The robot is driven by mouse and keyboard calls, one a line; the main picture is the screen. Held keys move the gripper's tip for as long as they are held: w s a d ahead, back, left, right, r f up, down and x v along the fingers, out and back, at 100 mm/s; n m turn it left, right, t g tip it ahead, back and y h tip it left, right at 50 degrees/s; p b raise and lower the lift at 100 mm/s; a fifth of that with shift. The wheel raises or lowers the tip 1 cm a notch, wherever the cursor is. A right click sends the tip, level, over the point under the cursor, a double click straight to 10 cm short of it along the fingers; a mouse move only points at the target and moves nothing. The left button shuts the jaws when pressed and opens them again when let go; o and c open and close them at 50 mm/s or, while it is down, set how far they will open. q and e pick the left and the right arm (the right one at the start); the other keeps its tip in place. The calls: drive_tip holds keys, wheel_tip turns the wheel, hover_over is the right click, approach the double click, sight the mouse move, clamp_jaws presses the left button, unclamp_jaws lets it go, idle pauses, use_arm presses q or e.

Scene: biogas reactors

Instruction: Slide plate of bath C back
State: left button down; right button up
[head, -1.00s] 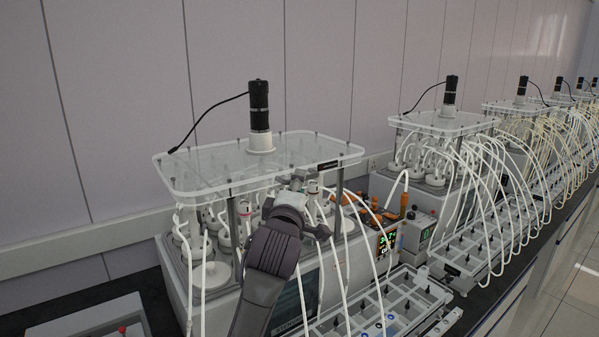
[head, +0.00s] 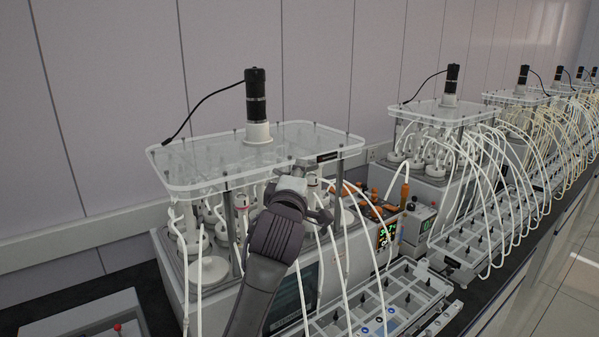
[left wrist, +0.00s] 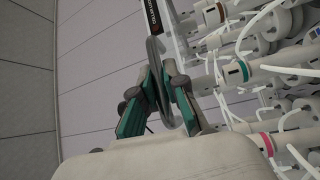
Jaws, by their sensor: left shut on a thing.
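The clear plate (head: 205,165) with rounded corners lies level on posts above the nearest bath (head: 170,262). A black motor with a white base (head: 257,110) stands on the plate. My left gripper (head: 303,168) is at the plate's front edge, right of its middle. In the left wrist view, my left gripper's green-sided fingers (left wrist: 162,92) are closed around the thin plate edge (left wrist: 155,55). In the head view my wrist hides the fingertips and part of the bath's front. My right gripper is not in view.
White tubes (head: 345,255) arch from the bath to a bottle rack (head: 385,310) in front, close to my left arm. Stirred vessels (head: 190,240) stand under the plate. Another bath with a plate (head: 440,115) is at right. The wall (head: 100,100) is behind.

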sight(269, 177)
use_arm(q)
drive_tip(key=w+a, duration=0.1)
drive_tip(key=w, duration=0.1)
drive_tip(key=w+a, duration=0.4)
drive_tip(key=w, duration=0.1)
drive_tip(key=shift+a+r, duration=0.1)
drive_tip(key=shift+w+a, duration=0.15)
drive_tip(key=shift+w, duration=0.15)
drive_tip(key=shift+s, duration=0.15)
drive_tip(key=c, duration=1.2)
unclamp_jaws()
drive_tip(key=shift+s+a+f, duration=0.15)
drive_tip(key=shift+s+f, duration=0.05)
drive_tip(key=shift+s, duration=1.05)
drive_tip(key=shift+s+a+f, duration=0.15)
drive_tip(key=shift+s+f, duration=0.05)
drive_tip(key=shift+s, duration=1)
drive_tip(key=shift+s+a+f, duration=0.15)
drive_tip(key=shift+s+f, duration=0.05)
drive_tip(key=shift+s, duration=1.05)
